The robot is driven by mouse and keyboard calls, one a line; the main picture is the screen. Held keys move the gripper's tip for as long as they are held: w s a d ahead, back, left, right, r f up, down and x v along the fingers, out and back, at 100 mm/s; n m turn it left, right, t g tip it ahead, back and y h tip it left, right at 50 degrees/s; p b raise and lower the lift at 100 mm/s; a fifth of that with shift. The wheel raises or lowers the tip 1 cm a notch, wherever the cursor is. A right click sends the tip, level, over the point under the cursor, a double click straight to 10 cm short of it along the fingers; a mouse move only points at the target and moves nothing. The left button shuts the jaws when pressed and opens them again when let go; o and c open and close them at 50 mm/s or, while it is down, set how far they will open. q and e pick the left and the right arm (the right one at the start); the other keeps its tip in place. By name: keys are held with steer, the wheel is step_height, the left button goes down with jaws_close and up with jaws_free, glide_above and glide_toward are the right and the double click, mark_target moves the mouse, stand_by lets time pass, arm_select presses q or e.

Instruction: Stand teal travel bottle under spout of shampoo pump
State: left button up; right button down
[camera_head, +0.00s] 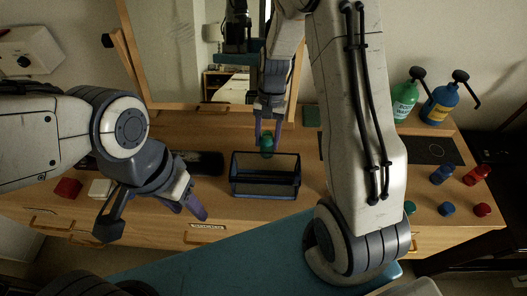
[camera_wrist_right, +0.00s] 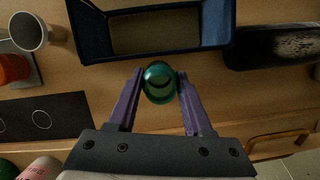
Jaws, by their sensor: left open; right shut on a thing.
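The teal travel bottle (camera_head: 267,147) is between the fingers of my right gripper (camera_head: 268,132), behind the dark basket. In the right wrist view the round teal bottle (camera_wrist_right: 159,83) sits between the two purple fingertips (camera_wrist_right: 160,88), seen end-on. Two pump bottles stand at the back right: a green one (camera_head: 403,103) and a blue one (camera_head: 439,106) with a yellow label, both with dark pump heads. Their small label text is hard to read, so I cannot tell surely which is shampoo. My left gripper (camera_head: 152,214) is open and empty, over the dresser's front left.
An open dark basket (camera_head: 264,190) stands mid-dresser. A black mat with circles (camera_head: 429,150) lies before the pump bottles. Small blue (camera_head: 442,175) and red (camera_head: 477,175) bottles stand to the right, with teal, blue and red caps in front. My right arm blocks part of the dresser.

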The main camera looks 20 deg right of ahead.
step_height(320, 180, down, 7)
steer(key=shift+f+p, duration=0.2)
steer(key=shift+p, duration=0.35)
steer(key=shift+f, duration=0.1)
steer(key=shift+c, duration=1.6)
jaws_free()
